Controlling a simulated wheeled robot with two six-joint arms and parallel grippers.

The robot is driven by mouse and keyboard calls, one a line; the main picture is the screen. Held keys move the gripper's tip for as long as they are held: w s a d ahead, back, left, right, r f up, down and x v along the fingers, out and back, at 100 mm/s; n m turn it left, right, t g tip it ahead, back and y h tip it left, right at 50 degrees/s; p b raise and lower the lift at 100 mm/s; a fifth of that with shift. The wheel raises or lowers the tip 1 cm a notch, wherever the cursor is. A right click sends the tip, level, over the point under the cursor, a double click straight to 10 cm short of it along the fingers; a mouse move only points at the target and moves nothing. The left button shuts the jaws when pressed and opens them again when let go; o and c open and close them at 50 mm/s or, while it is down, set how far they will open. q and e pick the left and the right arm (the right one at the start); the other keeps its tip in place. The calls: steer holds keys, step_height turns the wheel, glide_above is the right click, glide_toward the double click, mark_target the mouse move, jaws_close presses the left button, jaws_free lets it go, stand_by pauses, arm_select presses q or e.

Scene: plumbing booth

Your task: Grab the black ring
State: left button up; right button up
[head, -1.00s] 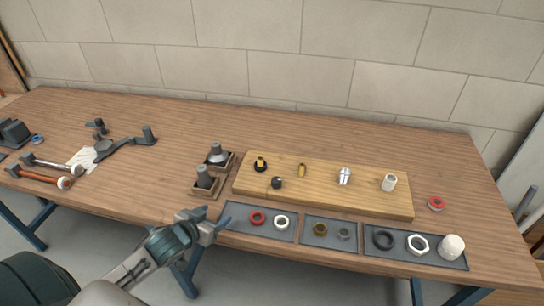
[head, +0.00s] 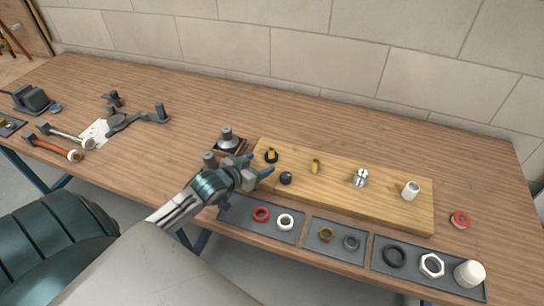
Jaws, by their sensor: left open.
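A black ring (head: 394,257) lies flat in the right-hand grey tray (head: 413,274) at the front edge of the bench. A second dark ring-like base (head: 272,158) sits around a brass fitting on the wooden board (head: 340,200). My left gripper (head: 264,168) is open and empty, over the board's left end, close to that brass fitting and a small dark round part (head: 286,178). It is well to the left of the ring in the tray. It partly hides the stands behind it. My right gripper is not in view.
The trays also hold a red ring (head: 261,214), a white ring (head: 285,222), a brass nut (head: 326,235), a white hex nut (head: 432,265) and a white cap (head: 469,273). A red-and-white roll (head: 460,220) lies right of the board. Wrenches (head: 60,145) lie at left.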

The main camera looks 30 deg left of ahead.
mark_target(268, 158)
arm_select(q)
steer(key=w+p, duration=0.1)
steer(key=w, duration=0.2)
steer(key=shift+f, duration=0.2)
steer(key=shift+x, duration=0.95)
steer(key=shift+w+d+f, duration=0.1)
steer(key=shift+w+f, duration=0.05)
steer(key=shift+f, duration=0.15)
steer(key=shift+c, duration=1.1)
steer(key=c, duration=0.7)
steer(key=shift+c, duration=0.5)
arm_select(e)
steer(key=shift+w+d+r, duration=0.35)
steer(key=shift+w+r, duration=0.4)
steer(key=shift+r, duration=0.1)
